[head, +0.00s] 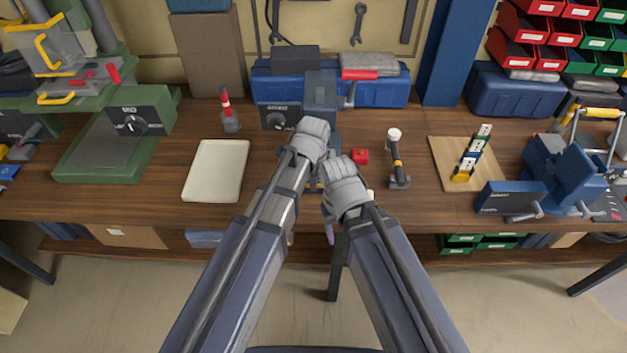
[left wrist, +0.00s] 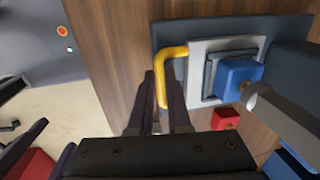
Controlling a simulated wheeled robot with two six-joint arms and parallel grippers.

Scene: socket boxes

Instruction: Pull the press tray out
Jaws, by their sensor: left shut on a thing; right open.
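The blue press (head: 320,92) stands at the middle of the bench, partly hidden behind my left wrist. In the left wrist view, the pale grey press tray (left wrist: 197,68) lies over a dark base plate (left wrist: 290,28) and carries a dark fixture with a blue block (left wrist: 240,75). A yellow handle (left wrist: 176,52) sticks out at the tray's front. My left gripper (left wrist: 160,80) is shut on this handle, one finger on each side. My right gripper (left wrist: 58,133) is open, low near the bench's front edge; my wrists hide most of it in the head view.
A red block (head: 361,156) sits right of the press, and a small stand (head: 397,160) is beyond it. A white tray (head: 216,171) lies on the left. A wooden board (head: 446,156) and a blue machine (head: 560,175) are on the right. The bench front is mostly clear.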

